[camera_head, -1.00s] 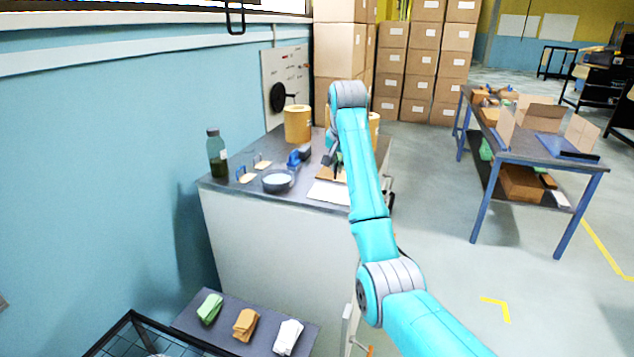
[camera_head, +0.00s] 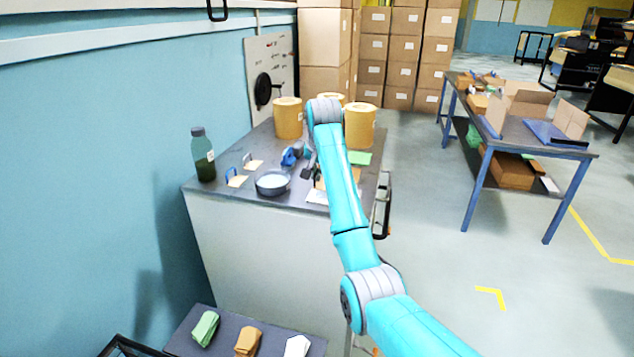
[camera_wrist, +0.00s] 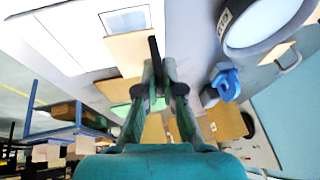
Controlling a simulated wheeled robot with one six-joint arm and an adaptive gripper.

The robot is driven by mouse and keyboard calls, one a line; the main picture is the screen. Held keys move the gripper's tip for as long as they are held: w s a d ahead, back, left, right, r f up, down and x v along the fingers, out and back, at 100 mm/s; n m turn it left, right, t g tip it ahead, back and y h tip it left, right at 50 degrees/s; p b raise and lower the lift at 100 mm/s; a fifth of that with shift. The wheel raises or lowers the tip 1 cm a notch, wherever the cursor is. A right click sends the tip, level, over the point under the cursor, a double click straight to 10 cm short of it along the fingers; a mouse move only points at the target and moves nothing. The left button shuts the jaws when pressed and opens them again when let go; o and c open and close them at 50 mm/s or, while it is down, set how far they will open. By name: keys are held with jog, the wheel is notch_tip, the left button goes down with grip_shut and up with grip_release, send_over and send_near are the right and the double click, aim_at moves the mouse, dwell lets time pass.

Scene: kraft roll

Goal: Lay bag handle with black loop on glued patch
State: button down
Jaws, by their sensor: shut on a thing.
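My gripper (camera_wrist: 158,88) is shut on the upright black loop (camera_wrist: 153,48), seen nearly edge-on between the fingertips. A tan kraft piece (camera_wrist: 122,50) lies at the loop's foot in the wrist view; it looks like this handle's base, but I cannot tell whether it touches the surface below. A pale rectangle with a dark outline (camera_wrist: 125,20), perhaps the glued patch, lies just beyond it. A white sheet (camera_wrist: 60,38) lies to the left. In the head view my gripper (camera_head: 308,172) is over the worktop beside the white sheet (camera_head: 316,197), partly hidden by my arm.
A round pot (camera_head: 272,183), a blue tool (camera_head: 291,156), two more looped handles (camera_head: 236,181) and a bottle (camera_head: 203,158) stand left of my gripper. Yellow-brown rolls (camera_head: 288,118) stand behind. A green piece (camera_head: 360,158) lies right of my arm.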

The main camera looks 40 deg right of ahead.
jog(key=shift+f, duration=1.45)
jog(key=c, duration=1.3)
grip_release()
